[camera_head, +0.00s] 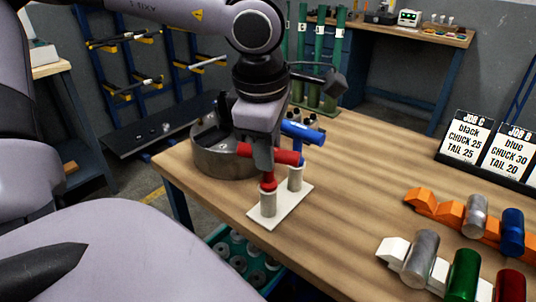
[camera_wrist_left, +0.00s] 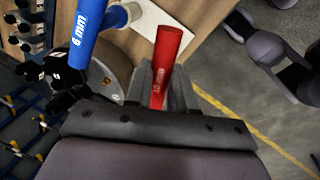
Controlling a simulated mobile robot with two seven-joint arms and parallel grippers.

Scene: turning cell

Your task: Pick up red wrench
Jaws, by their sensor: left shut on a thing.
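The red wrench (camera_head: 285,157) is a T-shaped key with a red cross handle; it also shows in the left wrist view (camera_wrist_left: 169,50). My left gripper (camera_head: 263,156) is shut on its handle, which sticks out on both sides of the fingers. The wrench's stem points down at the front grey post (camera_head: 268,204) of a white plate (camera_head: 279,215). I cannot tell whether its tip is still inside the post. A blue wrench (camera_head: 303,132), marked 6 mm in the left wrist view (camera_wrist_left: 84,33), stands in the rear post (camera_head: 295,178). My right gripper is not in view.
A round grey metal chuck (camera_head: 222,158) sits close behind the left gripper. Orange (camera_head: 438,209) and white (camera_head: 394,250) racks with coloured cylinders stand at the right, below job cards (camera_head: 467,139). The middle of the wooden table (camera_head: 350,215) is clear.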

